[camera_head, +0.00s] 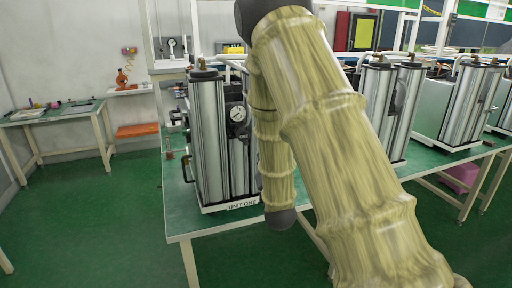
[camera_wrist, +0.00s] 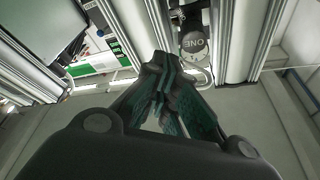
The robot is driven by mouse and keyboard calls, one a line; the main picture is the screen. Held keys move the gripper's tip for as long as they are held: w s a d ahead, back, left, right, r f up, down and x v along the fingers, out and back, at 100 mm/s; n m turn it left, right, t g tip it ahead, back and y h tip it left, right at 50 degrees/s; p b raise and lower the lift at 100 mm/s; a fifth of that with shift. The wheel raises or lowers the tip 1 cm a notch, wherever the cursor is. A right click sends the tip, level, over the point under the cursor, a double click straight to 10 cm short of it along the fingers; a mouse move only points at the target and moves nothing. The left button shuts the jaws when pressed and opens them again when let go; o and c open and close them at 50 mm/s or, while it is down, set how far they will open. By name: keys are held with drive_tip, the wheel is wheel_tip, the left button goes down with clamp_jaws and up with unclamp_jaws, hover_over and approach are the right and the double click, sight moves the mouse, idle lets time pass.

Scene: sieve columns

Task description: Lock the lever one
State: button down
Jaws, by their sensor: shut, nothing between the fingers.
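Unit one (camera_head: 210,140), a pair of silver columns on a white base labelled "UNIT ONE", stands on the green bench. A curved dark handle (camera_head: 186,168) shows at its left side; I cannot tell whether it is the lever or how it is set. In the head view my arm hides the gripper.
A round gauge (camera_head: 237,114) is on unit one's front. More column units (camera_head: 388,105) stand along the bench (camera_head: 220,222) to the right. A side table (camera_head: 55,115) stands at the left wall. The green floor (camera_head: 90,215) left of the bench is clear.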

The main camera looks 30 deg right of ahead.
drive_tip(key=shift+w+d+p, duration=0.4)
drive_tip(key=shift+w+p, duration=0.4)
drive_tip(key=shift+w, duration=1.05)
drive_tip(key=shift+w+d+p, duration=0.45)
drive_tip(key=shift+w+p, duration=0.4)
drive_tip(key=shift+w, duration=0.95)
drive_tip(key=shift+w+d+p, duration=0.4)
drive_tip(key=shift+w+p, duration=0.4)
drive_tip(key=shift+w, duration=1.05)
drive_tip(key=shift+f, duration=0.1)
drive_tip(key=shift+w+a, duration=0.1)
drive_tip(key=shift+a, duration=0.05)
drive_tip(key=shift+f+m+b, duration=0.15)
drive_tip(key=shift+m+b, duration=0.25)
drive_tip(key=shift+b, duration=0.1)
